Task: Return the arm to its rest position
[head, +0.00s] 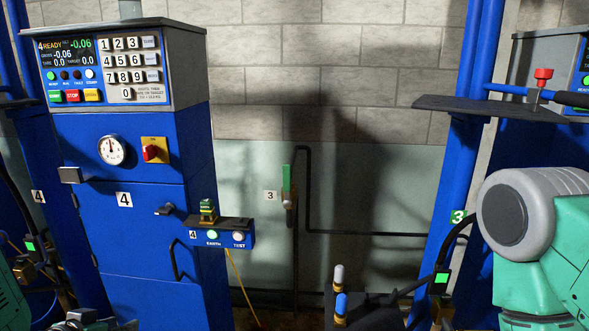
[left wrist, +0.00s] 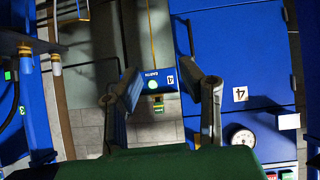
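My left gripper (left wrist: 168,92) shows in the left wrist view with its two fingers spread apart and nothing between them. In the head view only a small part of my left gripper (head: 80,319) shows at the bottom left edge, in front of the lower blue cabinet. My right arm (head: 535,235), green and grey, fills the lower right of the head view. Its gripper is not seen. The wrist view is turned upside down and looks at the front of the blue cabinet.
The blue scale cabinet (head: 145,235), marked 4, has a keypad panel (head: 125,68) on top and an EARTH/TEST box (head: 222,236) jutting from its right side. Black pipe and a green-handled valve (head: 287,185) are on the wall. A blue post (head: 455,150) stands at right.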

